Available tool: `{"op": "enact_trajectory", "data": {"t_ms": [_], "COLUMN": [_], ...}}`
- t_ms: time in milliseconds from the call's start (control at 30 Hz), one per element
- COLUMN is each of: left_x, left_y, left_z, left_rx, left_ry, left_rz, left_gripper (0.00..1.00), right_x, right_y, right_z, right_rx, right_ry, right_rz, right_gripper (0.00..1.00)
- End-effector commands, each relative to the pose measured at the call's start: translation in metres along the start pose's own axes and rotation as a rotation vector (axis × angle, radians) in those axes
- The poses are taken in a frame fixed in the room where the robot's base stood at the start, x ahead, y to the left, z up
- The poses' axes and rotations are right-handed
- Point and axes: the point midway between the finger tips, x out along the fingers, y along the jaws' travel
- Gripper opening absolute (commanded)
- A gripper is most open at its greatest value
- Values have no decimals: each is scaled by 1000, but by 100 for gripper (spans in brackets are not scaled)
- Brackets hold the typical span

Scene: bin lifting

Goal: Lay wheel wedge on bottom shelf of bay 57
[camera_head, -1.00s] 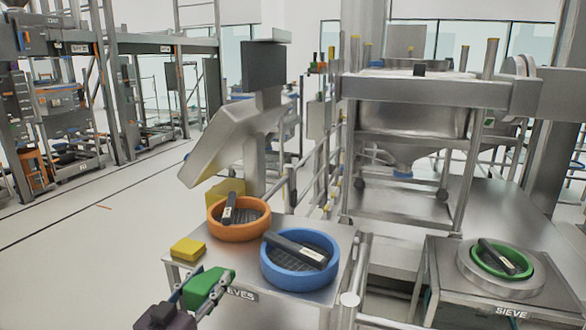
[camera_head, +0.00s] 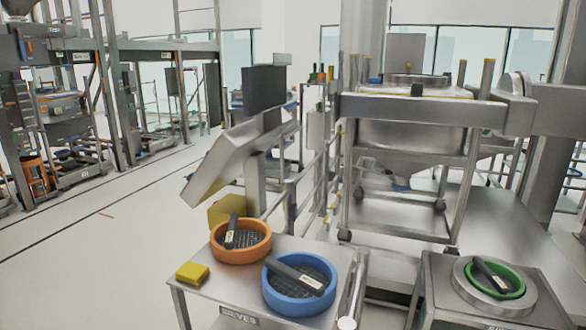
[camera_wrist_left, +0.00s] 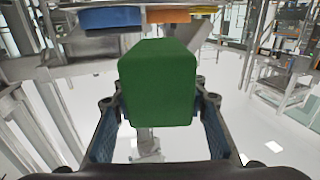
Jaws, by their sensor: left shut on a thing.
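The wheel wedge, a green block (camera_wrist_left: 158,80), sits between the fingers of my left gripper (camera_wrist_left: 160,108) in the left wrist view. The gripper is shut on it, with one finger along each side. The wedge is off the floor, with pale floor showing beyond. Neither gripper shows in the head view. I cannot make out a bay 57 label or its bottom shelf in either view.
A steel table (camera_head: 216,301) holds an orange sieve (camera_head: 240,254), a blue sieve (camera_head: 296,306) and a yellow block (camera_head: 192,273). A wheeled hopper frame (camera_head: 464,190) stands behind it at right. Open floor (camera_head: 85,265) lies at left, before tall racks (camera_head: 115,90).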

Motion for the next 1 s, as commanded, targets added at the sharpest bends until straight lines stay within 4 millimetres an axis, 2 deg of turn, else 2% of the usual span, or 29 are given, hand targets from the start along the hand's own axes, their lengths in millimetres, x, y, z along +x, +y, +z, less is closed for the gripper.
{"op": "enact_trajectory", "data": {"t_ms": [33, 200, 400, 933, 1000], "left_x": [-10, -34, -46, -47, -47], "left_y": [-1, -3, -5, -6, -6], "left_z": [-10, -26, -34, -34, -34], "left_rx": [0, 5, 10, 11, 11], "left_ry": [0, 3, 7, 7, 7], "left_rz": [-14, -47, -66, -69, -69], "left_gripper": [0, 0, 0, 0, 0], "right_x": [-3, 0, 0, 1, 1], "right_y": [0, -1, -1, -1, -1], "right_z": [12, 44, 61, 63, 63], "right_rx": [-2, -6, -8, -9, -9], "right_ry": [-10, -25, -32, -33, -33], "right_rz": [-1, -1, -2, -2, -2], "right_gripper": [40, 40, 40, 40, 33]}}
